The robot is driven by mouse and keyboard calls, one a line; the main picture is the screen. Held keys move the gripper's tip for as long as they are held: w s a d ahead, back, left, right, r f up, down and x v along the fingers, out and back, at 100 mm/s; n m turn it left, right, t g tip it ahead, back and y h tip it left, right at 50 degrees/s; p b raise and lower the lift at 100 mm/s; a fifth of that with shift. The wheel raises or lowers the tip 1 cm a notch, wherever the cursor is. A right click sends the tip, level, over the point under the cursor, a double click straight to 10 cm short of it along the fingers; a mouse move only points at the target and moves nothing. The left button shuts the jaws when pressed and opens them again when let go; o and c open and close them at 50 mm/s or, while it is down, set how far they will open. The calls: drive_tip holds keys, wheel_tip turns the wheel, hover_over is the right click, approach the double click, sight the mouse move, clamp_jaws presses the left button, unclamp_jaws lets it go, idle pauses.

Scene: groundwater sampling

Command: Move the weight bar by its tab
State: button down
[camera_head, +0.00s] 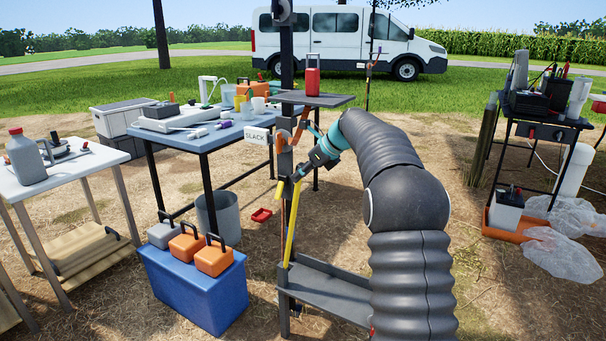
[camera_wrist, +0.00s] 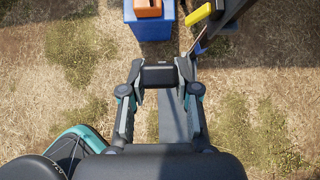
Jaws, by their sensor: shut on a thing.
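My gripper (camera_head: 298,176) is at the dark upright post (camera_head: 287,60), just below the small shelf, at the end of my arm. In the wrist view my gripper (camera_wrist: 159,76) is shut on a small dark block (camera_wrist: 159,75), with one finger at each side. The block looks like the tab of the weight bar; the rest of the bar cannot be made out. In the head view the block is too small to tell from the gripper. A yellow bar (camera_head: 291,225) slants down beside the post, and a yellow piece (camera_wrist: 198,15) shows in the wrist view.
A SLACK sign (camera_head: 258,136) is left of the post. A grey tray (camera_head: 335,291) juts out low on the post. A blue cooler (camera_head: 196,290) with orange weights stands at lower left. A blue-topped table (camera_head: 205,140) is behind it. Open dry ground lies around.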

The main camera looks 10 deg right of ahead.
drive_tip(key=c, duration=0.8)
unclamp_jaws()
drive_tip(key=shift+r, duration=0.15)
drive_tip(key=shift+c, duration=0.2)
drive_tip(key=s+d+r, duration=0.3)
drive_tip(key=s+d, duration=0.7)
drive_tip(key=d, duration=0.1)
drive_tip(key=shift+s+d+r, duration=0.2)
drive_tip(key=shift+d+r, duration=0.05)
drive_tip(key=shift+r, duration=0.1)
